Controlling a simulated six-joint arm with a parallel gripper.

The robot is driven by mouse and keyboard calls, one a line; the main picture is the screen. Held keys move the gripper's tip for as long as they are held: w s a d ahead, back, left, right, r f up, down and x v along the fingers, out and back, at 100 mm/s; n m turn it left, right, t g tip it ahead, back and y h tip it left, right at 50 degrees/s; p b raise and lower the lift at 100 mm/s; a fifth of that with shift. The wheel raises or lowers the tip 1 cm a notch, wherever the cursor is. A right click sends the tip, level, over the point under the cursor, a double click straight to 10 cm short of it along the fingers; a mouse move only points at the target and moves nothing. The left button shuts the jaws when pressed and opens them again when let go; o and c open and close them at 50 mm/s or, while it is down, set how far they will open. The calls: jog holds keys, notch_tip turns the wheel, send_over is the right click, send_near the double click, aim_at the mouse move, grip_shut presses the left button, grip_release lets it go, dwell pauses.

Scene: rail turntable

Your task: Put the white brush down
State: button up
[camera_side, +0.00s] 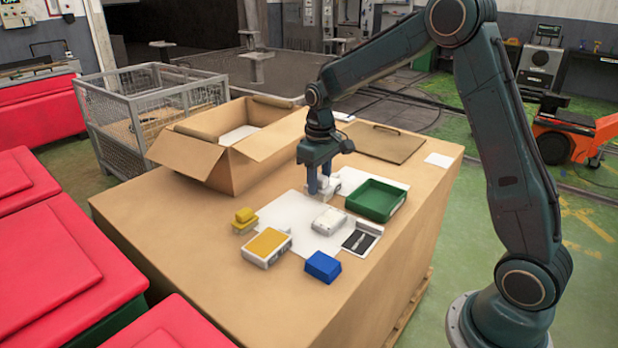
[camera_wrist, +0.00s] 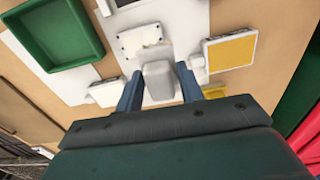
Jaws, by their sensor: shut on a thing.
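My gripper (camera_side: 325,194) is low over the table and shut on a pale, whitish block-like part, which I take to be the white brush (camera_wrist: 158,80). In the wrist view it sits between the two blue fingers, with its far end close to or overlapping a white box (camera_wrist: 142,42). In the side view the fingers and the white things around them hide most of it. I cannot tell whether it touches the surface below.
A green tray (camera_side: 376,200) stands close on the right. The white box, a yellow-topped box (camera_side: 267,246), a yellow block (camera_side: 244,221), a blue block (camera_side: 323,266) and a black-and-white card (camera_side: 359,243) lie around. An open carton (camera_side: 225,165) stands behind on the left.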

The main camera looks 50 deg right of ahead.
jog(key=w+d+r, duration=0.2)
jog(key=w+r, duration=0.7)
jog(key=w, duration=0.5)
jog(key=shift+r, duration=0.2)
jog(key=shift+s+f, duration=0.1)
notch_tip(320, 180, down, 20)
jog(key=shift+r, duration=0.1)
dwell(0.9)
jog(key=o, duration=0.9)
jog(key=shift+o, duration=0.2)
